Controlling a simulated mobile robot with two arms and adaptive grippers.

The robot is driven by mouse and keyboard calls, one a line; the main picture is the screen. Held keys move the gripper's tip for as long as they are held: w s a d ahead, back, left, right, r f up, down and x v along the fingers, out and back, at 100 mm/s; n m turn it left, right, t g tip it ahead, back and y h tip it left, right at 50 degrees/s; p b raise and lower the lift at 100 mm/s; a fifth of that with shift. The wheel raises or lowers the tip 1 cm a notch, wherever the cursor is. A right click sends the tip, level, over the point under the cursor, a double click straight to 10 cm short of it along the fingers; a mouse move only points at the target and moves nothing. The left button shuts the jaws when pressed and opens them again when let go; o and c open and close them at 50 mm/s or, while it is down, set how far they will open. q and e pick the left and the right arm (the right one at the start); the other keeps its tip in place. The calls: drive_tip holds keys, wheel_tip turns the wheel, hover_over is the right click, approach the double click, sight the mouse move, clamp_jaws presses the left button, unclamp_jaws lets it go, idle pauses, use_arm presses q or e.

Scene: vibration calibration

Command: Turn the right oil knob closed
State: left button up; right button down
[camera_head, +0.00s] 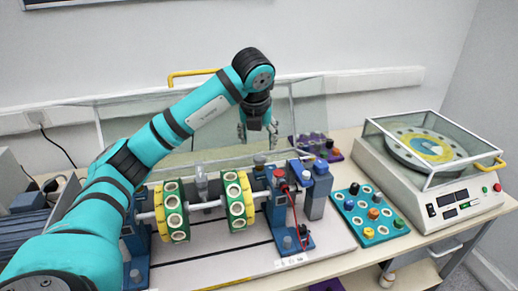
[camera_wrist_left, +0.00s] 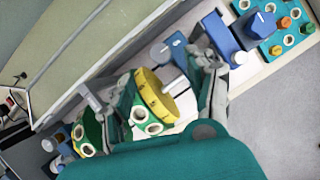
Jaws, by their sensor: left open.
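My left gripper (camera_head: 257,132) hangs fingers-down above the far side of the rotor rig, near its right end. In the left wrist view its two fingers (camera_wrist_left: 166,92) are spread apart with nothing held between them. The right bearing block (camera_head: 278,200) is blue, with a small dark-red and grey knob (camera_head: 279,175) on top. I cannot tell for certain which is the right oil knob.
Two yellow-green rotor discs (camera_head: 175,212) (camera_head: 239,203) sit on the shaft. A clear raised cover (camera_head: 180,125) stands behind the rig. A teal tray (camera_head: 369,216) of colored parts lies right. A white balance machine (camera_head: 436,170) stands further right.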

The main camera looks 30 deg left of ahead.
use_arm(q)
drive_tip(key=v, duration=0.4)
idle(0.4)
